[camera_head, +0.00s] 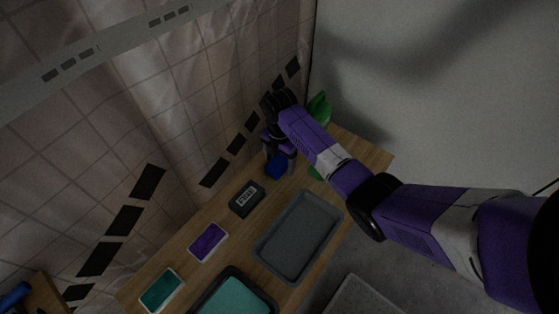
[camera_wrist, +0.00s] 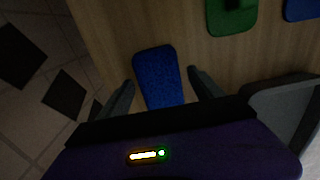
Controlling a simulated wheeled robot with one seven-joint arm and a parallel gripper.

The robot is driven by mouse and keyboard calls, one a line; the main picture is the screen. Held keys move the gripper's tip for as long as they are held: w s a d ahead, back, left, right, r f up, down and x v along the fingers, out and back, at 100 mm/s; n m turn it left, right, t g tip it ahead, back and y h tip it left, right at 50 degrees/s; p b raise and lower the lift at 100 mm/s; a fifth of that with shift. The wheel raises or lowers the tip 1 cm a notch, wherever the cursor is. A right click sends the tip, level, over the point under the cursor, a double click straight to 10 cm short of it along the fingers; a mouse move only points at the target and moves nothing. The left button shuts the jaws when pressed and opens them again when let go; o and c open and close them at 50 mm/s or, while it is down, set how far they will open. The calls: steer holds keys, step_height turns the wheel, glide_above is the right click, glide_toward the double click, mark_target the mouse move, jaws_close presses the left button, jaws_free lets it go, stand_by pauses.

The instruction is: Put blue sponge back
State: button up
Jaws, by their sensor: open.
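The blue sponge (camera_head: 277,168) is at the far part of the wooden table, beneath my gripper (camera_head: 280,158). In the wrist view the blue sponge (camera_wrist: 158,76) is a rounded rectangle lying between the two spread fingers of my gripper (camera_wrist: 160,82). The fingers are open, one on each side, with a gap visible to the sponge. The sponge's near end is hidden by my gripper body. A second blue flat piece (camera_wrist: 302,9) shows at the top right corner of the wrist view; I cannot tell what it is.
A green pad (camera_wrist: 231,17) with a dark object on it lies beyond. On the table are a black box (camera_head: 246,199), a purple piece in a pale tray (camera_head: 208,242), a teal one (camera_head: 160,291) and a grey tray (camera_head: 299,237). A tiled wall stands along the left.

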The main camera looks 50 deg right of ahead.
mark_target(280, 161)
step_height(280, 161, up, 12)
stand_by(0.4)
steer(key=shift+s+f, duration=0.1)
steer(key=shift+f, duration=0.1)
stand_by(0.4)
